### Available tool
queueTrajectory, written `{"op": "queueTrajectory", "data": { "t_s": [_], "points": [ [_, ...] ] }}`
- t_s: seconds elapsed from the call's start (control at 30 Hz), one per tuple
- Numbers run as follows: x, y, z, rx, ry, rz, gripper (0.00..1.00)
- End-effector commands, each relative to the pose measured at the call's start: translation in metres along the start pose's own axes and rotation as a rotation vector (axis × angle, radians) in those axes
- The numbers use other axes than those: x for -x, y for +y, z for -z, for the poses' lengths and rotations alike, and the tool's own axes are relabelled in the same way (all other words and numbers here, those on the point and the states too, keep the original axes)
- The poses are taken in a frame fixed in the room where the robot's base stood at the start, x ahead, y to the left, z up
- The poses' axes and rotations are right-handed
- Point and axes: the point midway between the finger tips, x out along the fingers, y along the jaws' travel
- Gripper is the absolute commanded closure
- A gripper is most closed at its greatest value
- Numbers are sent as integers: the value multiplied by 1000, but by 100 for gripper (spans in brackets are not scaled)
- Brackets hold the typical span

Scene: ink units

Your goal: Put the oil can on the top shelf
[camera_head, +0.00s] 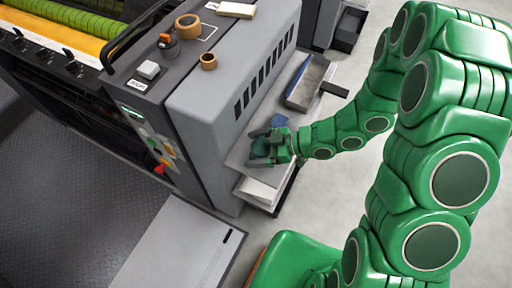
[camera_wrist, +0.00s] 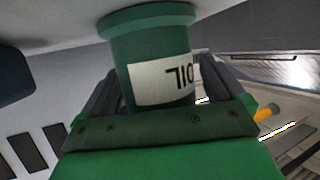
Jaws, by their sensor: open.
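The oil can is a dark green cylinder with a wide rim and a white label, seen in the wrist view as the oil can (camera_wrist: 150,50). Its label reads "OIL" upside down in that view. My gripper (camera_wrist: 158,90) is open, with one dark finger on each side of the can; I cannot tell whether they touch it. In the head view my gripper (camera_head: 265,148) is at a pale upper shelf (camera_head: 238,157) on the side of the grey machine. The can is hard to tell from my green gripper there. A lower shelf (camera_head: 262,194) shows beneath.
The grey machine cabinet (camera_head: 215,95) stands close beside my gripper. A grey tray (camera_head: 312,82) with a black handle lies further along the shelf. A small blue item (camera_head: 280,120) is just behind my gripper. Floor to the right is clear.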

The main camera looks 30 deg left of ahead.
Motion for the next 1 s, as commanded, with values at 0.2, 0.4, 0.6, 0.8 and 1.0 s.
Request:
{"op": "queueTrajectory", "data": {
  "t_s": [0.2,0.4,0.6,0.8,1.0],
  "points": [
    [13,1,1,2,-1,-1,5],
    [36,1,1,1,-1,-2,5],
    [60,1,1,2,-3,-2,5],
    [83,1,0,2,-3,-2,5],
    [104,1,1,2,-2,-2,5]
  ]
}}
